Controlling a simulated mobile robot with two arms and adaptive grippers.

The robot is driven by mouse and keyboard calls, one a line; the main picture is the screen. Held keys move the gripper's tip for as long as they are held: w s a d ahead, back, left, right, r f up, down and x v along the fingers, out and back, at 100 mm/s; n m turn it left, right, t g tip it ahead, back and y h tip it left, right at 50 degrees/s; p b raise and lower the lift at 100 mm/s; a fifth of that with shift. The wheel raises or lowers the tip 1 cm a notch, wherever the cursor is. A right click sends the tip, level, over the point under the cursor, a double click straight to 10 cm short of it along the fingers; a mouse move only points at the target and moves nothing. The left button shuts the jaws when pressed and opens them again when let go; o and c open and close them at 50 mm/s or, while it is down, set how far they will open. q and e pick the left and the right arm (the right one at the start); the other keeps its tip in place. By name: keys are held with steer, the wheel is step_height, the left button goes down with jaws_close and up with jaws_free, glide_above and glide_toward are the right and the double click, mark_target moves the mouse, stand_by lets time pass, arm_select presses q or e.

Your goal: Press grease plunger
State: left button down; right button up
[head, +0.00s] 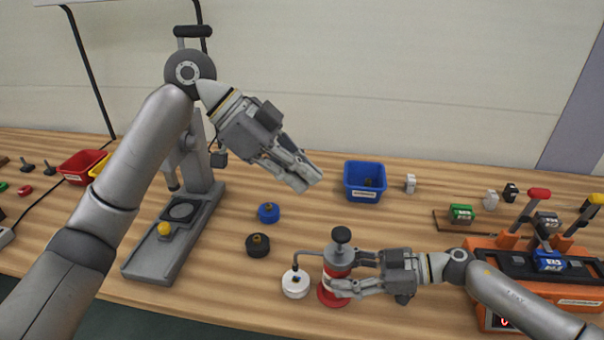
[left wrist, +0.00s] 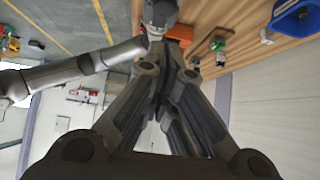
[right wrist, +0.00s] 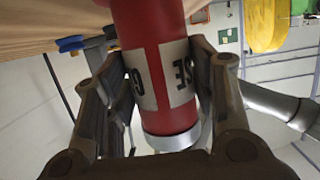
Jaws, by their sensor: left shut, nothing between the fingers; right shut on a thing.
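A red grease dispenser (head: 332,290) with a white label stands upright near the table's front edge. Its black plunger knob (head: 342,235) is on top, and its thin spout bends left over a white round part (head: 295,283). My right gripper (head: 345,274) is shut around the red body from the right; the right wrist view shows the red body (right wrist: 155,60) between its fingers. My left gripper (head: 312,180) is shut and empty, in the air above and left of the dispenser, well apart from the plunger. The left wrist view shows its fingers (left wrist: 168,125) together.
Blue (head: 268,212) and black (head: 258,245) round parts lie left of the dispenser. A blue bin (head: 365,182) stands behind. A grey press stand (head: 150,262) is at left, and an orange fixture (head: 485,310) with levers is at right.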

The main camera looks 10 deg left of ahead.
arm_select(q)
step_height(320, 180, up, 3)
steer(key=shift+f, duration=0.1)
stand_by(0.4)
glide_above(339, 231)
step_height(339, 231, down, 7)
steer(key=shift+a+r, duration=0.1)
step_height(339, 231, down, 3)
steer(key=shift+r, duration=0.2)
steer(key=shift+f, duration=0.8)
